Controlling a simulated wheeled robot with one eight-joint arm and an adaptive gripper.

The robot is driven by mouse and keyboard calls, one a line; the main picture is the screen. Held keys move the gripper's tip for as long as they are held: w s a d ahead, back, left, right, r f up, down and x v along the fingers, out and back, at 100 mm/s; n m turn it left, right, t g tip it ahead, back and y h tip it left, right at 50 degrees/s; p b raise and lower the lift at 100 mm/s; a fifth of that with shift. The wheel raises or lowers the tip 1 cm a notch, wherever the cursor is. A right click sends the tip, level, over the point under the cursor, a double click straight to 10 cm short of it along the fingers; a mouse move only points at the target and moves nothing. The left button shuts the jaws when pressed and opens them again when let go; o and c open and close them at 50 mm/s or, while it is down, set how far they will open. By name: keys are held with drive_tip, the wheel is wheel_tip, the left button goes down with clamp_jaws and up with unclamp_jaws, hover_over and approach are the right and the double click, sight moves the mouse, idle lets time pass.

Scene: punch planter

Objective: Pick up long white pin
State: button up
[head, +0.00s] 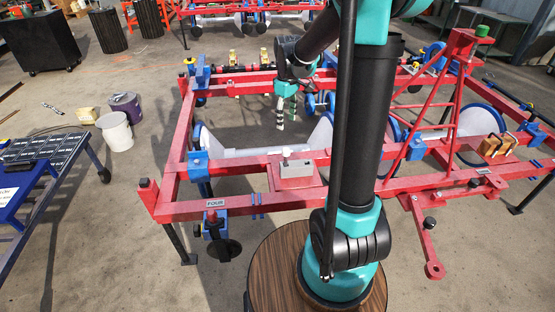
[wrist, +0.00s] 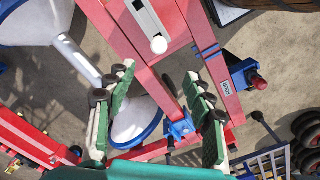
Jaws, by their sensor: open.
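A small white pin with a rounded head (head: 287,152) stands upright in a grey block (head: 297,169) on the red frame. In the wrist view the white head (wrist: 159,45) shows at the end of the slotted grey block (wrist: 146,16); the pin's length is hidden below it. My gripper (head: 286,122) points down with its fingers apart, beyond the block in the head view. In the wrist view the gripper (wrist: 159,72) is open and empty, and the pin head lies just past the fingertips, between their lines. I see no contact.
The red frame (head: 245,208) surrounds the block, with a blue clamp (head: 198,165) to its left. White cones with blue rims (head: 212,143) lie behind. A red ladder-like post (head: 436,95) rises at the right. A white bucket (head: 115,131) stands on the floor at left.

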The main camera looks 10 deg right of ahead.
sight(286, 149)
wheel_tip(286, 149, down, 16)
drive_tip(key=shift+d+f, duration=0.15)
drive_tip(key=shift+f, duration=0.05)
idle(0.5)
clamp_jaws()
